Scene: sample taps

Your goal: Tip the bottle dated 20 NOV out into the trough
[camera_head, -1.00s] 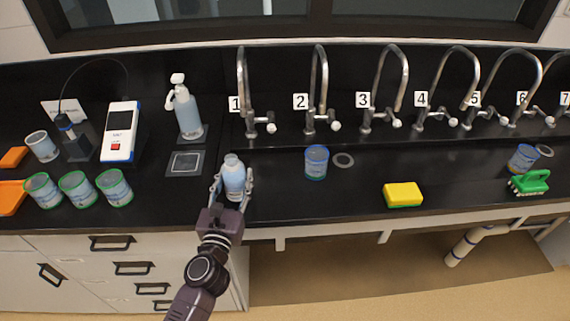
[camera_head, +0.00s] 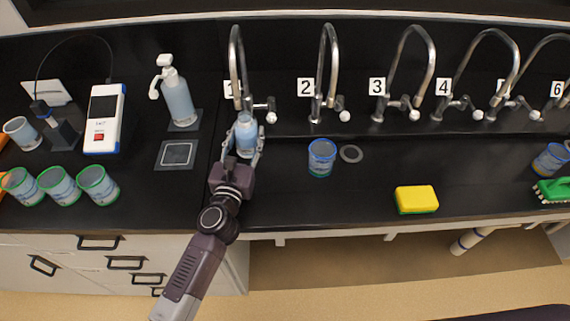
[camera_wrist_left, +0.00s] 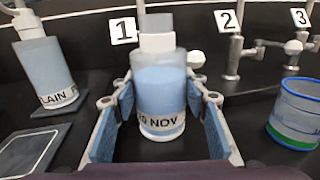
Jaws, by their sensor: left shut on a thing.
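The bottle (camera_head: 246,134) is clear with a white cap and pale blue contents. Its label reads "0 NOV" in the left wrist view (camera_wrist_left: 160,95), the first character being partly hidden. My left gripper (camera_head: 245,146) is shut on it, one padded finger on each side. The bottle is upright, in front of tap 1 (camera_head: 237,65). The black trough (camera_head: 300,202) runs along under the numbered taps; the bottle is at its left end. My right gripper is not in view.
A blue-rimmed cup (camera_head: 321,158) stands right of the bottle beside a drain ring (camera_head: 351,154). A yellow sponge (camera_head: 416,199) lies further right. A pump bottle (camera_head: 177,98) stands left. Several green-rimmed cups (camera_head: 60,186) line the left counter.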

